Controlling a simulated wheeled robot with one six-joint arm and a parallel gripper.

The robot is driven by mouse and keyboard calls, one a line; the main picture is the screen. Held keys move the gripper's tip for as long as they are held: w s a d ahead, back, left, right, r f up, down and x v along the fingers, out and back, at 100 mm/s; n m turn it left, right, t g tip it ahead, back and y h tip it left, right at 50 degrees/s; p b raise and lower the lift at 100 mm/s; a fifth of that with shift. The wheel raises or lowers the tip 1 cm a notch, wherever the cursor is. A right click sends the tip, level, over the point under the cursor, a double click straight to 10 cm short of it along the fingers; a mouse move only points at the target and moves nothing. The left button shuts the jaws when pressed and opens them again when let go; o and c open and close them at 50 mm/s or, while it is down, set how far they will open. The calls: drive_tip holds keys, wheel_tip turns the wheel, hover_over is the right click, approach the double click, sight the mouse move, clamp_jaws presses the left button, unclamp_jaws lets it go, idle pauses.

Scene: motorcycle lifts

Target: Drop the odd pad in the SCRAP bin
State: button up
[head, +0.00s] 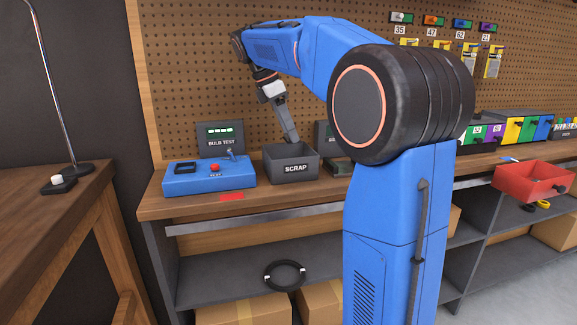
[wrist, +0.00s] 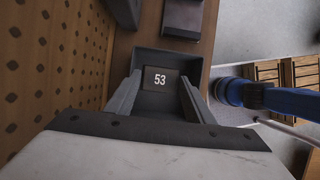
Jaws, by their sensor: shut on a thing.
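My gripper (head: 292,138) points down at the mouth of the dark grey SCRAP bin (head: 275,170) on the bench. In the wrist view, my gripper (wrist: 160,90) is shut on a dark pad (wrist: 160,79) marked 53 in white, held between the two fingers. The open bin (wrist: 165,59) lies around and beyond the pad. In the head view the pad is hidden, and I cannot tell how far it is below the rim.
A blue bulb test unit (head: 208,180) stands just left of the bin. A red tray (head: 532,182) sits at the right. Colored drawers (head: 515,130) stand farther back right. A pegboard (head: 195,70) rises behind the bench.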

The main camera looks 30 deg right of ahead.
drive_tip(key=shift+f, duration=1.05)
drive_tip(key=o, duration=1.2)
